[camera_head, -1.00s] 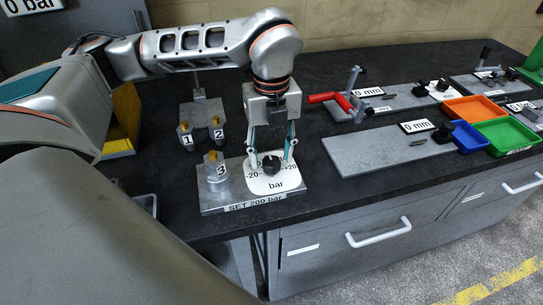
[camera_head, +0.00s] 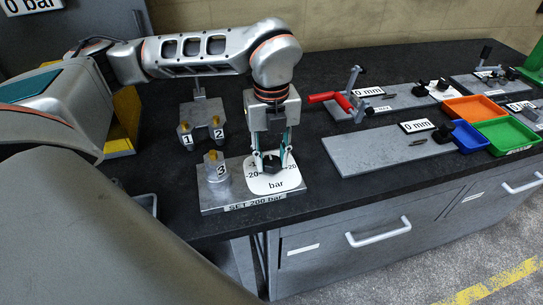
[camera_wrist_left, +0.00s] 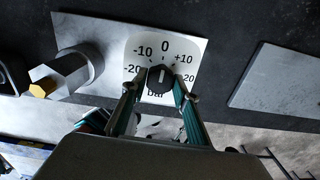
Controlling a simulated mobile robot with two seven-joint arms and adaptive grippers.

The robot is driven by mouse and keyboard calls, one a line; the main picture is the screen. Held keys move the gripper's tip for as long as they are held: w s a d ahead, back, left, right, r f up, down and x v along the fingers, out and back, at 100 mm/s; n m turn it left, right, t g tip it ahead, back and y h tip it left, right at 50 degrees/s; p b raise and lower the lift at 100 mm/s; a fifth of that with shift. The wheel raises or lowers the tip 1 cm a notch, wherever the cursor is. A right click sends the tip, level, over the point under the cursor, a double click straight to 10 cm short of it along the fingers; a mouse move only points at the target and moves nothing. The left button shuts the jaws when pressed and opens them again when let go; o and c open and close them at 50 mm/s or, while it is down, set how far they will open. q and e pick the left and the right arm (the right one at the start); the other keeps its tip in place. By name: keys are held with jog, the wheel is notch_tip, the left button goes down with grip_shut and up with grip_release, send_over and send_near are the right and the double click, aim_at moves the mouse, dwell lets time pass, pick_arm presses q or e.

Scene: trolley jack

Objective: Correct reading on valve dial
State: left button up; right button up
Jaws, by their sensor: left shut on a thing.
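The valve dial is a white plate (camera_head: 285,184) marked from -20 to +20 with "bar" below. It lies on a grey metal block labelled "SET 200 bar" (camera_head: 256,203). In the left wrist view the dial plate (camera_wrist_left: 190,50) shows 0 at the top. A black knob (camera_wrist_left: 161,78) sits at its centre, with a white pointer line directed roughly at 0. My left gripper (camera_head: 271,163) points down over the dial, its fingers shut on the knob. It also shows in the left wrist view (camera_wrist_left: 160,88). My right gripper is not seen.
A metal post with a brass top marked 3 (camera_head: 216,168) stands left of the dial. Posts 1 and 2 (camera_head: 201,133) are behind. A red-handled fixture (camera_head: 335,98), a grey plate marked "0 mm" (camera_head: 380,152) and coloured trays (camera_head: 472,109) lie to the right. The bench front is clear.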

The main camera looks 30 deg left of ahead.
pick_arm(q)
jog(key=shift+m, duration=0.3)
jog(key=m, duration=0.3)
jog(key=shift+m, duration=0.4)
jog(key=m, duration=0.4)
jog(key=shift+p, duration=0.4)
jog(key=m, duration=0.6)
jog(key=shift+w+r+m+p, duration=0.1)
jog(key=shift+m+p, duration=0.2)
jog(key=shift+p, duration=0.05)
jog(key=shift+m, duration=1.2)
jog(key=o, duration=1.1)
